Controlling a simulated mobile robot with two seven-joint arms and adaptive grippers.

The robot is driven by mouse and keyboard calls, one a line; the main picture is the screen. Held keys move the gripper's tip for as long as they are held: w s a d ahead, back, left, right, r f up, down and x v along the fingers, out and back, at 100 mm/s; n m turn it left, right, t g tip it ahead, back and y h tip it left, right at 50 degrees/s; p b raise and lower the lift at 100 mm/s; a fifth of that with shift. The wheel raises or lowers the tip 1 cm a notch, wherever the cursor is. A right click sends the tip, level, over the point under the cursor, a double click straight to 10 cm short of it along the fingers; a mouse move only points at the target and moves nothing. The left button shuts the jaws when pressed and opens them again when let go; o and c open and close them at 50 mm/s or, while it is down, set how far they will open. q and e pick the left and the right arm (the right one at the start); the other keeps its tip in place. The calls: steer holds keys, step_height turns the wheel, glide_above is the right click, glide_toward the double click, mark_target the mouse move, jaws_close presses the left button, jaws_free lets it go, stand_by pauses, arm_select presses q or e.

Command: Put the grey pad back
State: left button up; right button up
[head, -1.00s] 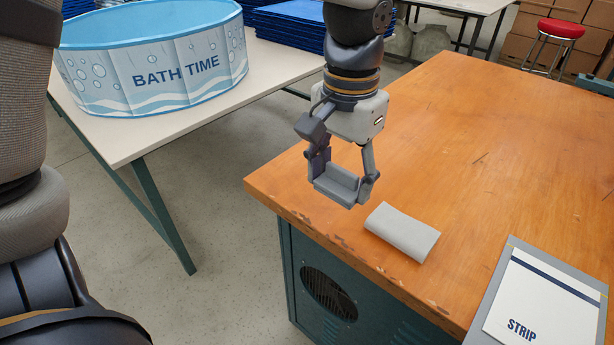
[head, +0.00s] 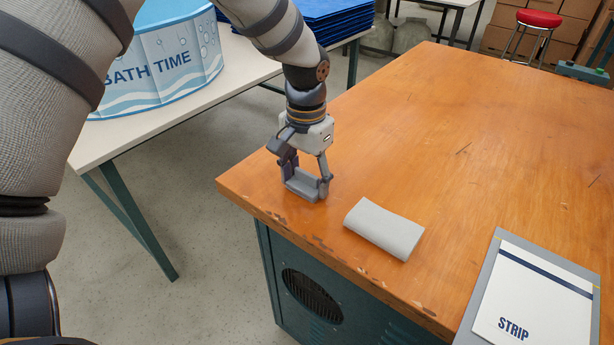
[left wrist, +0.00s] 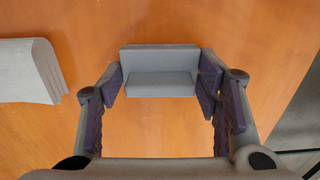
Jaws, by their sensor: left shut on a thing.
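A grey, step-shaped pad (head: 299,188) is between the fingers of my left gripper (head: 304,178), near the left corner of the wooden table (head: 480,160). In the left wrist view the grey pad (left wrist: 160,82) spans the gap between the dark finger pads of my left gripper (left wrist: 160,90), which is shut on it. The pad is at or just above the table top; I cannot tell if it touches. My right gripper is not in view.
A folded light grey cloth (head: 384,229) lies right of the gripper, also in the left wrist view (left wrist: 28,72). A board marked STRIP (head: 535,300) lies front right. A white table (head: 150,125) with a BATH TIME pool (head: 165,60) stands left. The wood's middle is clear.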

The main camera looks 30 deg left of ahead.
mark_target(306, 174)
arm_select(q)
steer(key=shift+f, duration=0.15)
steer(key=o, duration=1.1)
steer(key=shift+o, duration=0.2)
step_height(306, 174, up, 12)
steer(key=shift+p, duration=0.45)
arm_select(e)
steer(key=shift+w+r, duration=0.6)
